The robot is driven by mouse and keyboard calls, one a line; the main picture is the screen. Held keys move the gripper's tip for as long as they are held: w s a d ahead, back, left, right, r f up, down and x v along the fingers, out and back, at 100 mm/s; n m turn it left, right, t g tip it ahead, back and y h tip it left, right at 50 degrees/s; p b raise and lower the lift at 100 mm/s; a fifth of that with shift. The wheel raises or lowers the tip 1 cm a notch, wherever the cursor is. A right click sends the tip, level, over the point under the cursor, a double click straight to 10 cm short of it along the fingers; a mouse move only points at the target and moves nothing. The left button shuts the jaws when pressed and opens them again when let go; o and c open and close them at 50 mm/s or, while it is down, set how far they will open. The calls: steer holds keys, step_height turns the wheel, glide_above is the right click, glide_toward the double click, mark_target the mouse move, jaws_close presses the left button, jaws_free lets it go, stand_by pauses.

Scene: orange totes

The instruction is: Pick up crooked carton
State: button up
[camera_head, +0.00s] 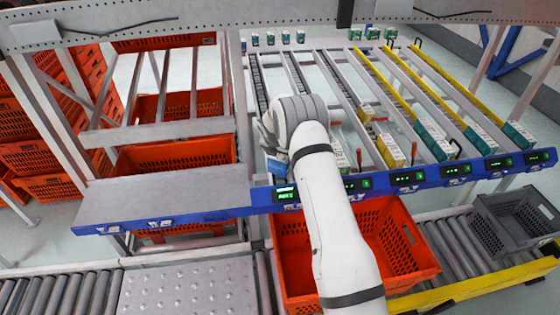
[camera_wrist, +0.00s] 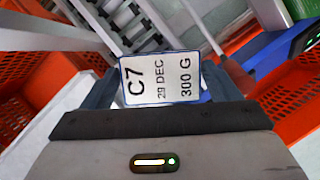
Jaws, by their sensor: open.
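In the wrist view a carton face with a white label (camera_wrist: 160,78) reading "C7", "29 DEC" and "300 G" lies right in front of my gripper (camera_wrist: 160,88). The dark fingers stand on either side of it, open. I cannot tell whether they touch its sides. The label sits slightly turned in the view, and the rest of the carton is hidden behind it. In the head view my arm covers most of my gripper (camera_head: 276,166), which is at the front left end of the sloped rack lanes.
A blue rail (camera_head: 405,178) with lit displays runs along the rack front. Other lanes hold cartons, such as a yellow one (camera_head: 390,151) and a green one (camera_head: 433,139). An orange tote (camera_head: 410,245) stands below on rollers. A grey crate (camera_head: 515,215) is at right.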

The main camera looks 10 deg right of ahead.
steer(key=shift+w+d+f, duration=0.1)
steer(key=shift+w+f, duration=0.1)
steer(key=shift+f, duration=0.4)
steer(key=c, duration=0.8)
steer(key=shift+o, duration=0.2)
steer(key=shift+r, duration=0.1)
